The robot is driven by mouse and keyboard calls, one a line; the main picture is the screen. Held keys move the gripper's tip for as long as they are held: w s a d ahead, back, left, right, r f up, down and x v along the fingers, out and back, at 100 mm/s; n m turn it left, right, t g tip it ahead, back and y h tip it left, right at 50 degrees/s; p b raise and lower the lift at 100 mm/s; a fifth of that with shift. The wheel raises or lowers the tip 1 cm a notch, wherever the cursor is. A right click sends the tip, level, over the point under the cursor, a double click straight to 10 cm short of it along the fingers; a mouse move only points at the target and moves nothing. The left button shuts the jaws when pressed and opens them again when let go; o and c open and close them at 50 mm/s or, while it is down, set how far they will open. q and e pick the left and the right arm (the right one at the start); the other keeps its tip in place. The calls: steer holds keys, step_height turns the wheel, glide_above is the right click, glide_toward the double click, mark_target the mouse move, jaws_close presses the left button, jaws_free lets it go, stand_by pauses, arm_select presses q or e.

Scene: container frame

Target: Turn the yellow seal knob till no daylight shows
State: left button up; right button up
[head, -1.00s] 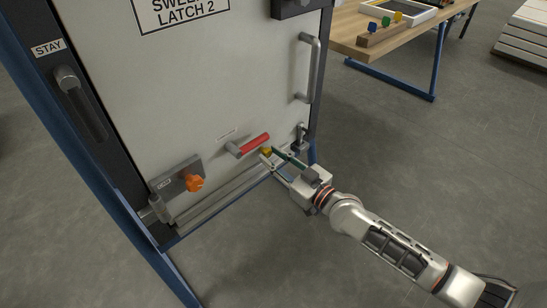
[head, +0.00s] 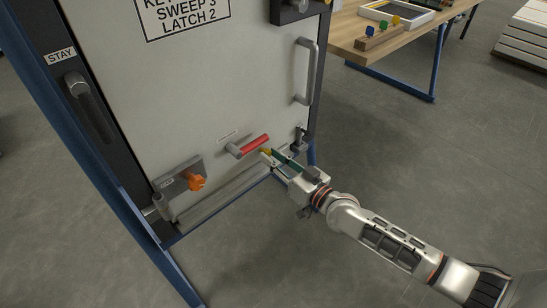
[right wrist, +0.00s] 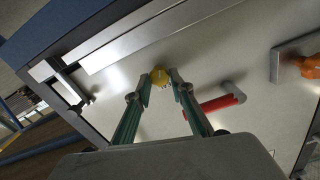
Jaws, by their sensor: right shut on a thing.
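The yellow seal knob (head: 265,151) sits low on the pale door panel (head: 215,90), just below the red-handled lever. Most of it is hidden by my right gripper (head: 269,155) in the head view. In the right wrist view the yellow knob (right wrist: 160,78) shows between the two fingertips of the right gripper (right wrist: 160,84). The fingers are shut on the knob from both sides. A metal sweep strip (head: 225,197) runs along the door's bottom edge. Whether daylight shows under it I cannot tell. My left gripper is not in view.
The red lever (head: 248,146) is close above the right gripper. An orange knob (head: 196,183) on a grey plate is at the lower left. A grey door handle (head: 307,72) and a small latch (head: 299,138) are at the right. A wooden table (head: 385,40) stands behind. The floor at right is open.

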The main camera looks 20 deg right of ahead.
steer(key=o, duration=1)
steer(key=shift+o, duration=0.5)
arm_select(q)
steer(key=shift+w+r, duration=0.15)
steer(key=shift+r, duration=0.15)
arm_select(e)
steer(key=v, duration=1.2)
steer(key=shift+r, duration=0.15)
